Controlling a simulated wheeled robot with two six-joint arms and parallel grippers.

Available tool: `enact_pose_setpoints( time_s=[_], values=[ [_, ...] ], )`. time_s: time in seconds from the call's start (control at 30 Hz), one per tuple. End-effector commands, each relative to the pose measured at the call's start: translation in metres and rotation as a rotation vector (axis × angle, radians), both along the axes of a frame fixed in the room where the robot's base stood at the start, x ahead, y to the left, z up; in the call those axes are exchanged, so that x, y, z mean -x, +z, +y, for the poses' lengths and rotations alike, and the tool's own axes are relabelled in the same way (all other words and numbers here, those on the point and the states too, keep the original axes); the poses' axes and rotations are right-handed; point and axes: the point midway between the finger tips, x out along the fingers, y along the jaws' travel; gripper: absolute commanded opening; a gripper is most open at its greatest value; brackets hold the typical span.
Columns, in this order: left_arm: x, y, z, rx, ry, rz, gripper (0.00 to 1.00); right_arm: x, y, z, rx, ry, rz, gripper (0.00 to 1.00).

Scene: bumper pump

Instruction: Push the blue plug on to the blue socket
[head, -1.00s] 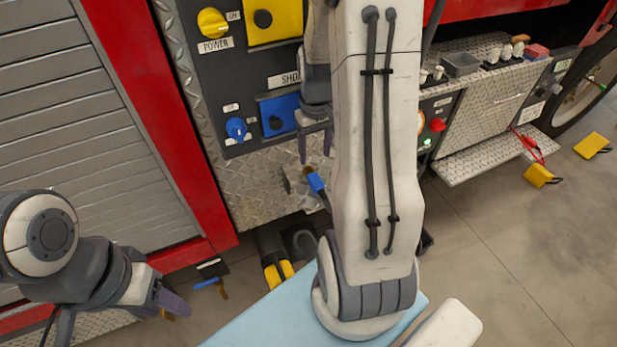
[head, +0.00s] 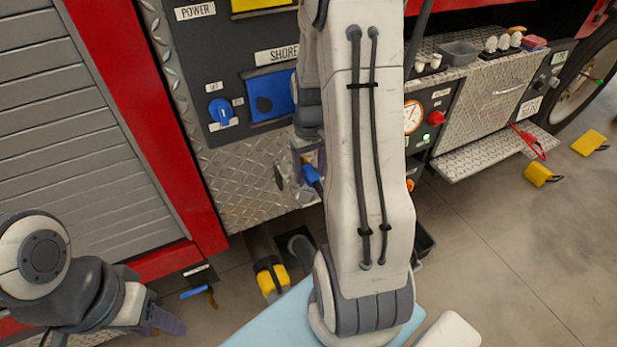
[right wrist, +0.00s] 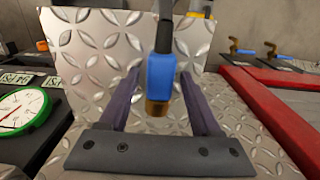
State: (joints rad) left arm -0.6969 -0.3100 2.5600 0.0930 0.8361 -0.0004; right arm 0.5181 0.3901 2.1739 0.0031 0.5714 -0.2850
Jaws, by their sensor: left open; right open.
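The blue plug (head: 311,175), on a dark cable, is in front of the diamond plate below the shore panel. My right gripper (head: 306,158) is at the plug, partly hidden by my right arm. In the right wrist view the plug (right wrist: 161,76), with a brass end, lies between the open fingers of my right gripper (right wrist: 161,103), with gaps to both sides. The blue socket (head: 265,104) is on a blue plate under the SHORE label, up and left of the plug. My left gripper (head: 165,322) is low at the left, away from both.
A gauge (head: 413,116) and red knob (head: 436,118) are right of my arm. Yellow-ended hoses (head: 272,280) are below the plate. A red post (head: 150,130) stands at the left. Floor at right is mostly open.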

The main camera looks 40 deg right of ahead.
Motion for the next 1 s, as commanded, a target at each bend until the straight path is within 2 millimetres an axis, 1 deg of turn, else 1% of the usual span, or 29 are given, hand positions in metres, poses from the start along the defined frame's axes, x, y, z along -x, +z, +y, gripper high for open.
enact_pose_setpoints(
  time_s=[0.2,0.27,0.3,0.37,0.4,0.63,1.0],
  values=[
    [0.0,0.0,0.0,0.0,0.0,0.0,0.5,0.0,0.0,0.0,0.0,0.0,0.0,0.65],
    [0.0,0.0,0.0,0.0,0.0,0.0,0.5,0.0,0.0,0.0,0.0,0.0,0.0,0.42],
    [0.0,0.0,0.0,0.0,0.0,0.0,0.5,0.0,0.0,0.0,0.0,0.0,0.0,0.27],
    [0.0,0.0,0.0,0.0,0.0,0.0,0.5,0.0,0.0,0.0,0.0,0.0,0.0,0.04],
    [0.0,0.0,0.0,0.0,0.0,0.0,0.5,0.0,0.0,0.0,0.0,0.0,0.0,0.0],
    [0.0,0.005,0.0,0.0,0.0,0.0,0.5,0.0,0.005,0.0,0.0,0.0,0.0,0.0],
    [0.0,0.028,0.0,0.0,0.0,0.0,0.5,0.0,0.028,0.0,0.0,0.0,0.0,0.0]
  ],
)
